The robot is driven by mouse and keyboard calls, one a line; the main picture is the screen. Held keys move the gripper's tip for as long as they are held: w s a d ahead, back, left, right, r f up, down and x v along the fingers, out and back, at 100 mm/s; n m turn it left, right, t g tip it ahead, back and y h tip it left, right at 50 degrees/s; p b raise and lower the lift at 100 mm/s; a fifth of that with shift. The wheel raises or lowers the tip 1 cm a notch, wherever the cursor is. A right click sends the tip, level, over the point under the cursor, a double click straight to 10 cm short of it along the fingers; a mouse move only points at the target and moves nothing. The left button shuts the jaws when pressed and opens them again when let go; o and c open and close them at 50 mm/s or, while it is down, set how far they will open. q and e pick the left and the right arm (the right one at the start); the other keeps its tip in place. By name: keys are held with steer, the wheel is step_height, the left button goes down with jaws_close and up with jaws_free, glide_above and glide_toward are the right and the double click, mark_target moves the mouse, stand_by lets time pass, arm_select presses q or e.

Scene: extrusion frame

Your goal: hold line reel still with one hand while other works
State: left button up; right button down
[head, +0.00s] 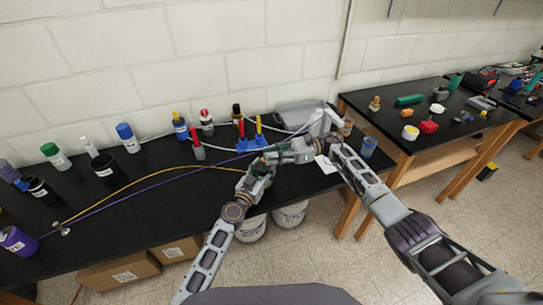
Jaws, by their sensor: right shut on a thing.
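My right gripper (272,157) reaches in from the right over the bench and points left. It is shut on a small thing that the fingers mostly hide. A yellow line (150,182) and a purple line (140,187) run from the left end of the bench toward the two grippers. I cannot make out the line reel for certain; the hands cover the place where the lines lead.
The black bench (150,225) holds several bottles along the wall, a blue stand (250,142) with coloured handles, and a purple cup (17,240) at the left. A grey bin (300,112) stands behind my right gripper. The bench's front middle is clear. Another table (385,125) stands right.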

steer(key=shift+d+f, duration=0.1)
steer(key=shift+f, duration=0.05)
stand_by(0.4)
steer(key=c, duration=1.3)
jaws_free()
steer(key=shift+c, duration=0.2)
steer(key=shift+d, duration=0.1)
steer(key=v, duration=1.1)
steer(key=shift+w+d, duration=0.25)
steer(key=shift+d, duration=0.1)
